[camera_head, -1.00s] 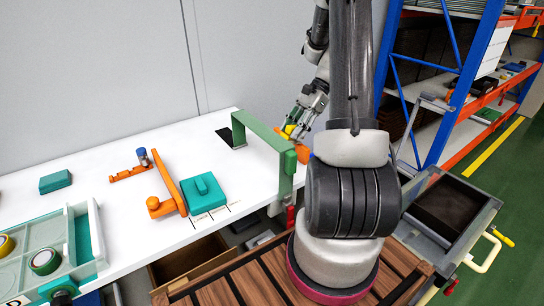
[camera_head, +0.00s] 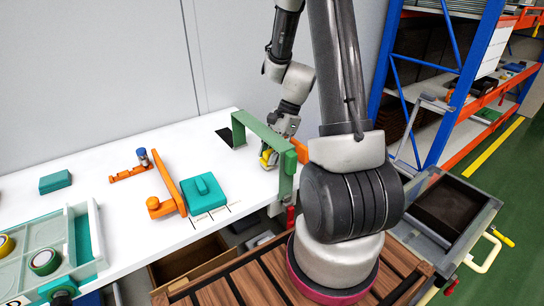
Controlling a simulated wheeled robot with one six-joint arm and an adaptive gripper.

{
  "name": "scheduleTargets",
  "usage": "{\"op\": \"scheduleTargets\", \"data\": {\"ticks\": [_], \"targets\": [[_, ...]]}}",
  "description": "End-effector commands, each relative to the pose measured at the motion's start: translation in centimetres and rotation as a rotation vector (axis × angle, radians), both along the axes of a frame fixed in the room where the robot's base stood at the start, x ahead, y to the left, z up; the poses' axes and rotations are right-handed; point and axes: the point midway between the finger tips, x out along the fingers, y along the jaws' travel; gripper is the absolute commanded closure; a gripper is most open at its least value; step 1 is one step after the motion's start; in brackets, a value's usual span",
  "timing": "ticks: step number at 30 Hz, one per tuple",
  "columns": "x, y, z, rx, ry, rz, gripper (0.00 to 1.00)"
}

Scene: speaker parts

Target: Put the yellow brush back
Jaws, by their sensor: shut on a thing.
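My gripper (camera_head: 270,152) is at the green frame (camera_head: 264,133) on the right part of the white table. The frame's bar and my fingers partly hide the brush. I cannot tell whether the brush touches the table.
An orange piece (camera_head: 300,151) is just right of the frame. A teal block (camera_head: 205,194) and an orange bar (camera_head: 170,188) lie to the left. A tray (camera_head: 92,235) with rolls stands at the front left. The white table (camera_head: 120,210) has clear room between them.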

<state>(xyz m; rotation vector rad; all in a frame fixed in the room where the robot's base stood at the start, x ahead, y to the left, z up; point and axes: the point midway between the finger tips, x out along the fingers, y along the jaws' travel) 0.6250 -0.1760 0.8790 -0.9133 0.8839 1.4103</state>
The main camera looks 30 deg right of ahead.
Motion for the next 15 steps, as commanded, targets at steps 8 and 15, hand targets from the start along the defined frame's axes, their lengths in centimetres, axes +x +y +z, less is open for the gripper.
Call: {"op": "scheduleTargets", "data": {"ticks": [8, 15], "targets": [[0.0, 0.1, -1.1, -0.029, -0.003, -0.001, 1.00], [0.0, 0.1, -1.1, -0.028, -0.003, -0.001, 0.43]]}}
